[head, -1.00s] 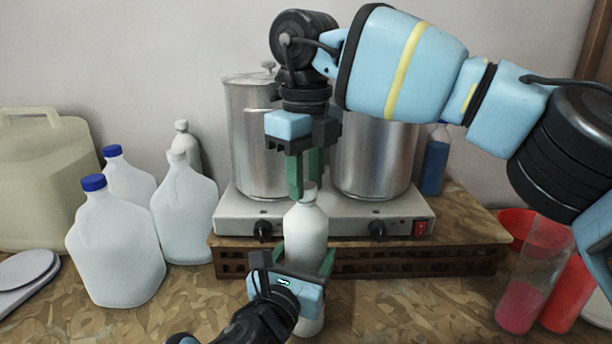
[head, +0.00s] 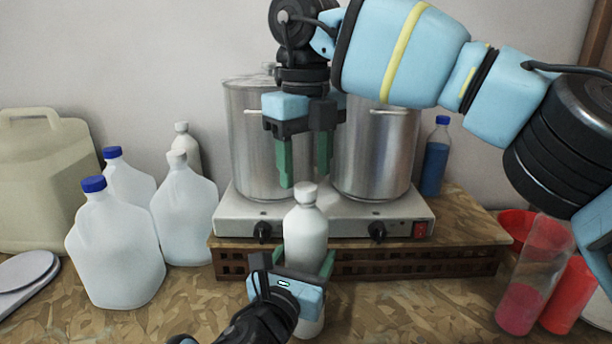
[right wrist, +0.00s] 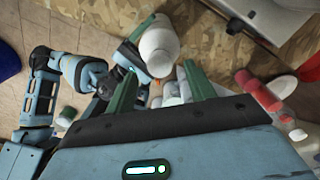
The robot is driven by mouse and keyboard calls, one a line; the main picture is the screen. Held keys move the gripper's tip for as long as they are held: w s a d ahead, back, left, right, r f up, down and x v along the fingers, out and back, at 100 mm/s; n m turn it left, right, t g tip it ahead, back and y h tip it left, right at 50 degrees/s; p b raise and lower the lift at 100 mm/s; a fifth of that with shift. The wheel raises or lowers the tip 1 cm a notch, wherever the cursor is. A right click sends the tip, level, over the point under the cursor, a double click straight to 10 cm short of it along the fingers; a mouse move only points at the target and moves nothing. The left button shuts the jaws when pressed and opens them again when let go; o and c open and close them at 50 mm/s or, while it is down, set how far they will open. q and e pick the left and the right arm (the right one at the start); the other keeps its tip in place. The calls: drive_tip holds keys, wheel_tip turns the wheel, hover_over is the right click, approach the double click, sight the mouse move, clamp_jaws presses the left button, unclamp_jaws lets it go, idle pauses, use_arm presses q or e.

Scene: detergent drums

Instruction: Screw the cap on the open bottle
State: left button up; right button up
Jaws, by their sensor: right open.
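A white bottle (head: 306,235) stands upright at the front middle in the head view, with a white cap (head: 306,193) on its neck. I cannot tell how tight the cap sits. My left gripper (head: 300,272) has its green fingers on both sides of the bottle's lower body and is shut on it. It hides part of the bottle. My right gripper (head: 304,180) points down, open and empty, just above the cap. In the right wrist view the bottle's white top (right wrist: 158,50) shows beyond the spread green fingers (right wrist: 166,50).
Behind the bottle, a two-plate cooker (head: 330,216) with two steel pots (head: 376,155) stands on a wooden crate (head: 425,262). White jugs with blue caps (head: 115,250) are at the left. A blue bottle (head: 435,160) and red cups (head: 570,295) are at the right.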

use_arm(q)
drive_tip(key=shift+f, duration=0.1)
use_arm(e)
drive_tip(key=shift+r, duration=2.45)
use_arm(q)
drive_tip(key=o, duration=2)
drive_tip(key=shift+c, duration=0.2)
drive_tip(key=v, duration=0.7)
drive_tip(key=shift+s, duration=0.4)
drive_tip(key=shift+a, duration=0.1)
